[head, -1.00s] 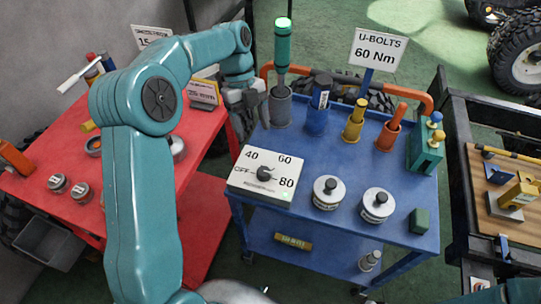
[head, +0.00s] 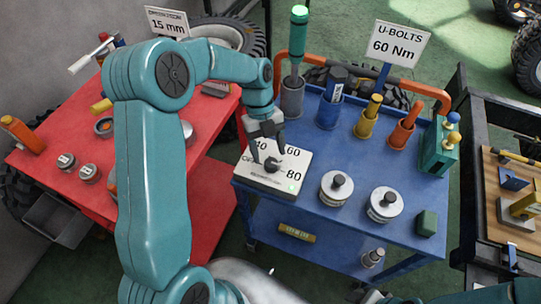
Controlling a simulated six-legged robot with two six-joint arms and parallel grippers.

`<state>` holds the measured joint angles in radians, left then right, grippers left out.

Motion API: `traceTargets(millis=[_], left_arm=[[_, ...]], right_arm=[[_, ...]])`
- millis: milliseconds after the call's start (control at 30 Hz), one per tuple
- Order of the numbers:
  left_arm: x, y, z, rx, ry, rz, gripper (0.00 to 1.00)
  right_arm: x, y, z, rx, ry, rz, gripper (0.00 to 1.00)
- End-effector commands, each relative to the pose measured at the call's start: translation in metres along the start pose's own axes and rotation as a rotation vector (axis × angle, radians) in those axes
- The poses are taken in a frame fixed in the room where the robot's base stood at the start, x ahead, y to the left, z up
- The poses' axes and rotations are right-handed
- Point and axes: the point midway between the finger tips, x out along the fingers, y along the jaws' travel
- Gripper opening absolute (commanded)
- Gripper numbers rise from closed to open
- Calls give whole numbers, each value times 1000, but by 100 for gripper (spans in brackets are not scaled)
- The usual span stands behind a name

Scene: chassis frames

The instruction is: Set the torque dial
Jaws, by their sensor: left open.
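The torque dial box (head: 290,187) is a white block with a black knob (head: 272,164) on the left part of the blue cart's top. Its marks 60 and 80 are readable, with 40 partly covered. The knob's pointer is hidden. A sign (head: 395,43) behind the cart reads "U-BOLTS 60 Nm". My right gripper is not in view.
The blue cart (head: 310,177) also holds two silver knobbed weights (head: 335,187), a green block (head: 427,223), a green-handled tool (head: 298,45) in a cup and several coloured holders behind. A red table (head: 60,130) stands left, a black-framed cart (head: 515,185) right.

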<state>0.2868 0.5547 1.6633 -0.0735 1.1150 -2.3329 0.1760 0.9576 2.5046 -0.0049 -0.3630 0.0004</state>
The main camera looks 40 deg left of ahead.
Motion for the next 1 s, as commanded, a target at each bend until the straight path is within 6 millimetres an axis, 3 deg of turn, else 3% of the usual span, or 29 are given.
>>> traceTargets(millis=[200, 533, 567, 700, 1000], left_arm=[[25, -2, 1, 0, 0, 1, 66], [30, -3, 2, 0, 0, 0, 66], [30, -3, 2, 0, 0, 0, 60], [30, -3, 2, 0, 0, 0, 14], [30, -2, 2, -20, -1, -8, 12]], right_arm=[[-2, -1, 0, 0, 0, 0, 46], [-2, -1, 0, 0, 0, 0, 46], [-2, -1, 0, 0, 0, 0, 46], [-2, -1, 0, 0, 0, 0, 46], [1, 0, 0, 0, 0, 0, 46]])
